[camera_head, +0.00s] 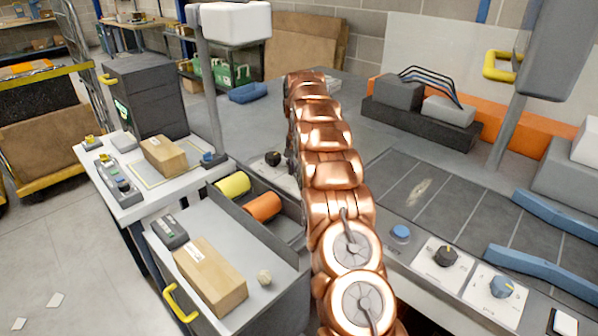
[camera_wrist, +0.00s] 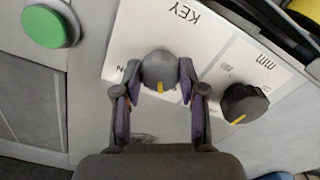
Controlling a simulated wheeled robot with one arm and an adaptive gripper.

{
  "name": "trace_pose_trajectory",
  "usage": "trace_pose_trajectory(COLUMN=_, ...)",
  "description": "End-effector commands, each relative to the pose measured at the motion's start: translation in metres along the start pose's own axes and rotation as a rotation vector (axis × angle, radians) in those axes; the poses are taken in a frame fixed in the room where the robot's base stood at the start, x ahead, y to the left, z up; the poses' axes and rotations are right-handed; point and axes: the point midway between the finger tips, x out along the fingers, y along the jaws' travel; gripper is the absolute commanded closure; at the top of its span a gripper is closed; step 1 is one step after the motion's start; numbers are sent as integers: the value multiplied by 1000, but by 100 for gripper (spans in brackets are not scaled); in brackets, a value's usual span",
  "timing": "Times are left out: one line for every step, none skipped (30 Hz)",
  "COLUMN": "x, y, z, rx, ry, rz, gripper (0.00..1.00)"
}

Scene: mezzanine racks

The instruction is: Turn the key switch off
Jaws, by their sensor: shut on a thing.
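The key switch (camera_wrist: 160,66) is a rounded grey knob on a white plate (camera_wrist: 215,45) printed KEY, which reads upside down in the wrist view. A yellow mark on the knob points toward the bottom of the picture. My gripper (camera_wrist: 159,76) is shut on the knob, with one purple-padded finger at each side. Part of a printed label ending in N shows left of the knob; other lettering on the right is partly hidden by a finger. In the head view, my copper arm hides the gripper and the key switch.
A black knob (camera_wrist: 243,103) with a yellow mark sits close to the right finger. A green button (camera_wrist: 50,26) is at upper left. In the head view, a bin with a yellow roll (camera_head: 233,185) and an orange roll (camera_head: 263,207) stands left of my arm.

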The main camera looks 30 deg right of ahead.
Motion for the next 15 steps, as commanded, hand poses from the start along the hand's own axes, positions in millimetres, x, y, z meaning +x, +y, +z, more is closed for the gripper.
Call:
trace_pose_trajectory(x=1, y=0, z=0, rx=-36, ry=0, rz=0, gripper=94)
trace_pose_trajectory(x=1, y=0, z=0, rx=-59, ry=0, rz=0, gripper=94)
trace_pose_trajectory(x=1, y=0, z=0, rx=-88, ry=0, rz=0, gripper=94)
trace_pose_trajectory(x=1, y=0, z=0, rx=-108, ry=0, rz=0, gripper=94)
trace_pose_trajectory(x=1, y=0, z=0, rx=-128, ry=0, rz=0, gripper=94)
trace_pose_trajectory(x=0, y=0, z=0, rx=-153, ry=0, rz=0, gripper=94)
trace_pose_trajectory(x=0, y=0, z=0, rx=-170, ry=0, rz=0, gripper=94)
trace_pose_trajectory(x=0, y=0, z=0, rx=-187, ry=0, rz=0, gripper=94)
trace_pose_trajectory(x=0, y=0, z=0, rx=-207, ry=0, rz=0, gripper=94)
trace_pose_trajectory(x=0, y=0, z=0, rx=-220, ry=1, rz=0, gripper=94)
trace_pose_trajectory(x=0, y=0, z=0, rx=-233, ry=1, rz=0, gripper=94)
trace_pose_trajectory(x=0, y=0, z=0, rx=-248, ry=1, rz=0, gripper=94)
trace_pose_trajectory(x=0, y=0, z=0, rx=-258, ry=1, rz=0, gripper=94)
trace_pose_trajectory(x=0, y=0, z=0, rx=-267, ry=1, rz=0, gripper=94)
trace_pose_trajectory(x=0, y=0, z=0, rx=-277, ry=1, rz=0, gripper=94)
